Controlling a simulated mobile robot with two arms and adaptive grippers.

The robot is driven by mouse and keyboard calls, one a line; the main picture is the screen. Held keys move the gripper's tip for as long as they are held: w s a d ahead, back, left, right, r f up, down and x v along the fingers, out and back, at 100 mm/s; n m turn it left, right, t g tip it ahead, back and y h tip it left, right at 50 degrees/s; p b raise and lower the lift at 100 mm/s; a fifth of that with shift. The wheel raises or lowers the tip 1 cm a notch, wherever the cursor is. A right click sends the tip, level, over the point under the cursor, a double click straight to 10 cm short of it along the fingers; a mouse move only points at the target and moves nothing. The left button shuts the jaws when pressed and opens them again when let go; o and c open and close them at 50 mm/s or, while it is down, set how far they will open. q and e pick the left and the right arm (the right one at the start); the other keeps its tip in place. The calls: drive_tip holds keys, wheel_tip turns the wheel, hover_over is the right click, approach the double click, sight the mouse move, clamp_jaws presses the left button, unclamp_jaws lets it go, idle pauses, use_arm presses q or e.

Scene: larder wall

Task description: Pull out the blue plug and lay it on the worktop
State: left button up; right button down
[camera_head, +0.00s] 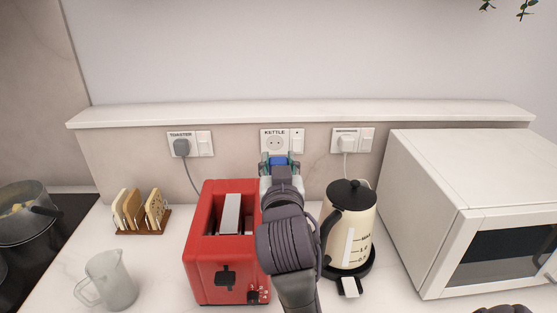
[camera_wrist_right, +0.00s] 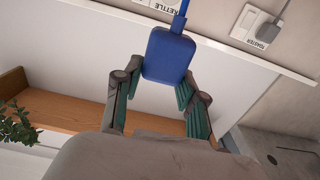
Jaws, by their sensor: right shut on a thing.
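The blue plug (camera_head: 278,160) is between the fingers of my right gripper (camera_head: 279,168), which is shut on it. In the wrist view the blue plug (camera_wrist_right: 168,55) sits between the two fingertips, with a blue cord leading from it. The socket labelled KETTLE (camera_head: 274,143) shows an open, empty face just behind the plug. The plug is apart from it, in front of the wall above the worktop (camera_head: 160,260). My left gripper is not in view.
A red toaster (camera_head: 213,267) stands left of my right arm, and a cream kettle (camera_head: 352,228) close on its right. A toast rack (camera_head: 141,226), glass jug (camera_head: 112,280) and white microwave (camera_head: 420,185) stand around. Grey (camera_head: 181,147) and white (camera_head: 346,143) plugs sit in neighbouring sockets. A ledge (camera_head: 230,113) runs above.

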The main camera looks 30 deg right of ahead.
sight(279, 164)
drive_tip(key=shift+v, duration=1.75)
